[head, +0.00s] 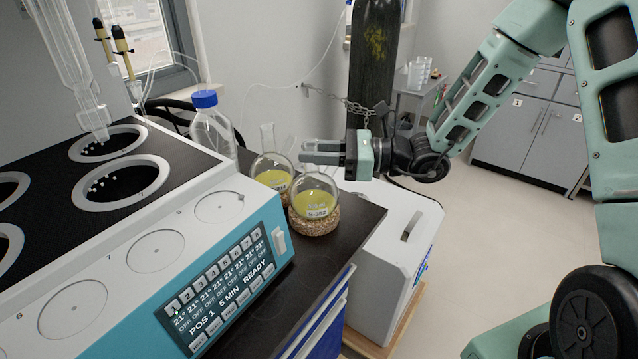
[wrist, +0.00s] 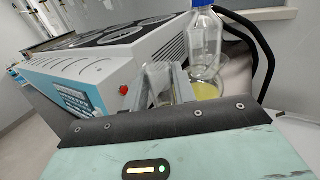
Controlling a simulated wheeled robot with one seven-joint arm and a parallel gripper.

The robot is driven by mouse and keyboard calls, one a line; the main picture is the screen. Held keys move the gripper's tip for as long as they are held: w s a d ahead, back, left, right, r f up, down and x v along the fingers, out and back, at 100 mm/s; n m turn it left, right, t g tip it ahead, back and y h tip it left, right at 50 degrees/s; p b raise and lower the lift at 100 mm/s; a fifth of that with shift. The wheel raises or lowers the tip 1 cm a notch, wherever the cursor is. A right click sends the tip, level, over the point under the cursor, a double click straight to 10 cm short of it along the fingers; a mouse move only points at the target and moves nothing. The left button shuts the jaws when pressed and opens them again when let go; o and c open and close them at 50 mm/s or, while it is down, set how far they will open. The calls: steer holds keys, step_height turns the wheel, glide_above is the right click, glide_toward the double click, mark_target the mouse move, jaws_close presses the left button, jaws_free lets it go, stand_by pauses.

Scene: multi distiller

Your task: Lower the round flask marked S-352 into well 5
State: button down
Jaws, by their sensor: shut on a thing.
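A round flask (head: 314,203) with yellow liquid and a label that looks like S-352 sits on a cork ring (head: 316,224) on the dark bench. My gripper (head: 308,157) is shut on its neck, from the right; in the wrist view the fingers (wrist: 166,90) close around the clear glass neck (wrist: 157,82). The flask's lower body is hidden in that view. The distiller (head: 150,215) stands to the left, with several open wells in its black top, such as the one with dark interior (head: 121,184). I cannot tell which well is 5.
A second round flask (head: 271,173) with yellow liquid stands just behind, close to the first. A blue-capped bottle (head: 211,125) stands beside the distiller. Glassware (head: 75,75) hangs over the far well (head: 108,144). A white box (head: 392,250) stands right of the bench.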

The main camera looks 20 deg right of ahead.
steer(key=shift+r+p, duration=1.45)
steer(key=shift+p, duration=0.1)
steer(key=shift+r, duration=0.1)
